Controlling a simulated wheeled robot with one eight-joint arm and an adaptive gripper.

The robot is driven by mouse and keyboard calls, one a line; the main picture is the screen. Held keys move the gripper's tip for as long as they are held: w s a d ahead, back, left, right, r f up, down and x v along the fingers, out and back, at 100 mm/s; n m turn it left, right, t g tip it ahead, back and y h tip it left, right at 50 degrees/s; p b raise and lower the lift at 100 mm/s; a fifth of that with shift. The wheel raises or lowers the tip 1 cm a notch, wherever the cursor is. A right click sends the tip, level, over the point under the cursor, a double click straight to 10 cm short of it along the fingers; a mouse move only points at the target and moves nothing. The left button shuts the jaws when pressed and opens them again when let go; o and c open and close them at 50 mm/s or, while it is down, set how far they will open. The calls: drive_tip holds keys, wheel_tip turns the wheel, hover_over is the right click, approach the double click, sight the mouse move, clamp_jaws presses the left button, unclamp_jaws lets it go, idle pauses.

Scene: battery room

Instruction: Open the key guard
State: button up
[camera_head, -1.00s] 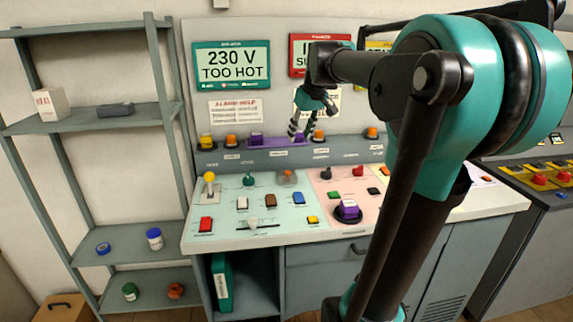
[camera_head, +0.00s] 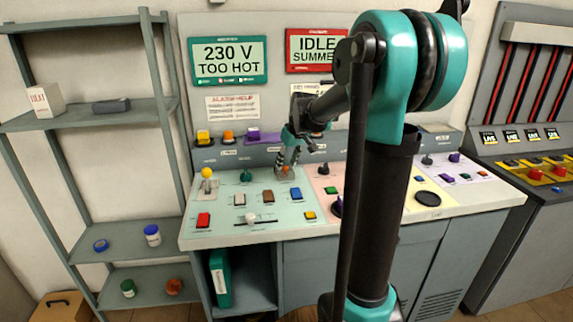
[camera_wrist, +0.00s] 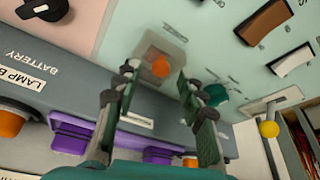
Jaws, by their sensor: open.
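The key guard looks to be the small see-through cover (camera_wrist: 165,42) over an orange part (camera_wrist: 160,67) on the pale green panel. The cover appears down over the orange part, though its hinge side is hard to tell. In the head view the orange part (camera_head: 285,172) shows just below my fingers. My gripper (camera_head: 288,167) points down at it from the back of the desk. In the wrist view my gripper (camera_wrist: 157,76) is open and empty, one finger to each side of the orange part. I cannot tell whether either finger touches the cover.
A green knob (camera_wrist: 213,94) stands close beside my right-hand finger in the wrist view. A yellow-topped lever (camera_head: 207,175), a brown rocker (camera_head: 268,196) and a white rocker (camera_head: 240,199) are nearby.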

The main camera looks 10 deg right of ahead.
drive_tip(key=shift+w+a+f, duration=0.1)
drive_tip(key=shift+w+f, duration=0.1)
drive_tip(key=shift+f, duration=0.35)
clamp_jaws()
